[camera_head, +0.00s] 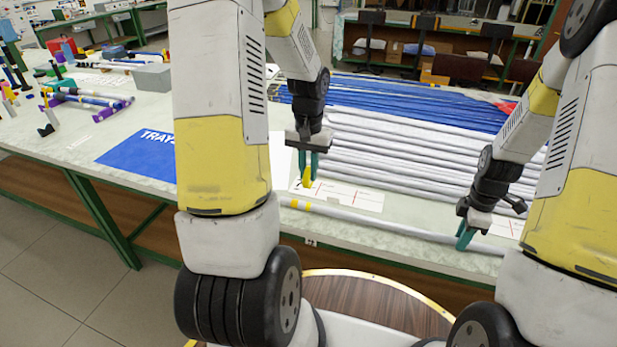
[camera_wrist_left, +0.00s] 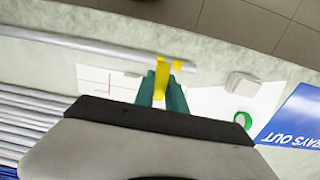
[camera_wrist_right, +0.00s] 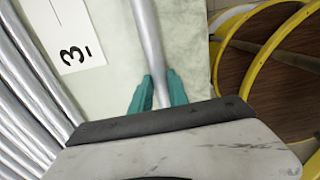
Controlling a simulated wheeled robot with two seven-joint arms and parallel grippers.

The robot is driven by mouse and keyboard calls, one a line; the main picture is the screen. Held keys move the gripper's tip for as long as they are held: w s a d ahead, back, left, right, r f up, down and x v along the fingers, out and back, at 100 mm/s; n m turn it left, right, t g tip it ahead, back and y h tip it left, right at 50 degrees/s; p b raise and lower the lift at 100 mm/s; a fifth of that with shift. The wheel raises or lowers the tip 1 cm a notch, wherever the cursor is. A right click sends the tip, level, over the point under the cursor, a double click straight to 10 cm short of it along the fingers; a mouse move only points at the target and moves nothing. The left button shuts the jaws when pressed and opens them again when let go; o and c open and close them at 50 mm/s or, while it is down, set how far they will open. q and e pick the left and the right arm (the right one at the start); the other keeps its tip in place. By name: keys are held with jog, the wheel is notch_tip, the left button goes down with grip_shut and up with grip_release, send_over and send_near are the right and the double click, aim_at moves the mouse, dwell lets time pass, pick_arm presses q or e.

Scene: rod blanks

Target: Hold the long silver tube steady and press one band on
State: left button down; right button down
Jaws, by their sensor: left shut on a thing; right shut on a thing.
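The long silver tube (camera_head: 390,227) lies along the front of the table. My right gripper (camera_head: 466,236) is shut on it towards its right part; the right wrist view shows the tube (camera_wrist_right: 148,40) between the teal fingers (camera_wrist_right: 157,92). My left gripper (camera_head: 308,166) is shut on a yellow band (camera_head: 307,179) near the tube's left end. In the left wrist view the band (camera_wrist_left: 161,78) sticks out from the fingers and overlaps the tube (camera_wrist_left: 90,45); I cannot tell whether they touch. Yellow also shows on the tube itself (camera_wrist_left: 177,65), near its end.
Several silver tubes (camera_head: 400,150) and blue tubes (camera_head: 400,105) lie side by side behind. A white card (camera_head: 350,196) lies under my left gripper. A blue "TRAYS OUT" mat (camera_head: 135,158) is to the left. Coloured parts and a grey box (camera_head: 152,77) stand further left.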

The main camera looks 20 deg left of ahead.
jog(key=c, duration=1.2)
grip_release()
